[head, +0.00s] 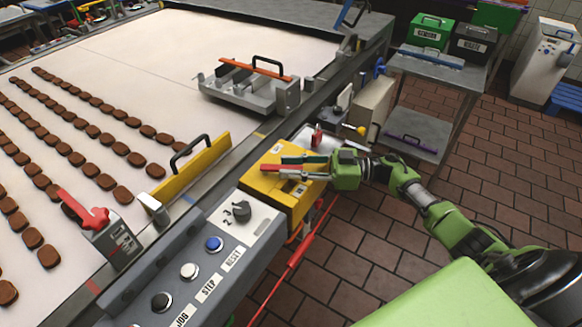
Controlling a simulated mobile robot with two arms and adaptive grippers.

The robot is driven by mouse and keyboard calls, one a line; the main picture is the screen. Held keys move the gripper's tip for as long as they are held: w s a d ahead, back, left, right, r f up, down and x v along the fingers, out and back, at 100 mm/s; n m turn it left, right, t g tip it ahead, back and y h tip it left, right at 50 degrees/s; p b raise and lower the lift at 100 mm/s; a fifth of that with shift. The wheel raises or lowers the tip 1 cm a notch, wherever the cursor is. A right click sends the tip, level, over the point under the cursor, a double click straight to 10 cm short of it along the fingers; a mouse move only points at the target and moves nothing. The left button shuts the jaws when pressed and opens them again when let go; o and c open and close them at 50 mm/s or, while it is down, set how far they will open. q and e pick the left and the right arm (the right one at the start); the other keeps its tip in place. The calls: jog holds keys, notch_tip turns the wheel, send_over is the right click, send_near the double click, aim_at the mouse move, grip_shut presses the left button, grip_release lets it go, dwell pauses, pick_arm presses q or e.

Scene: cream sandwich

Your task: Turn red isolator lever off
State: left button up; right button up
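A yellow box (258,184) with a small label stands at the end of the grey control panel, beside the conveyor. A red lever (274,168) lies across its top, pointing left. My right gripper (296,166) reaches in from the right over this box. One dark green finger lies just behind the red lever, nearly parallel to it. My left gripper is not in view.
A grey box with another red handle (84,212) stands at the left by the conveyor belt (150,100). The panel (190,245) has a black knob (241,211) and several buttons. A yellow guard (190,170) stands behind.

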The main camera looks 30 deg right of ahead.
dwell(0.3)
jog(key=v, duration=1.2)
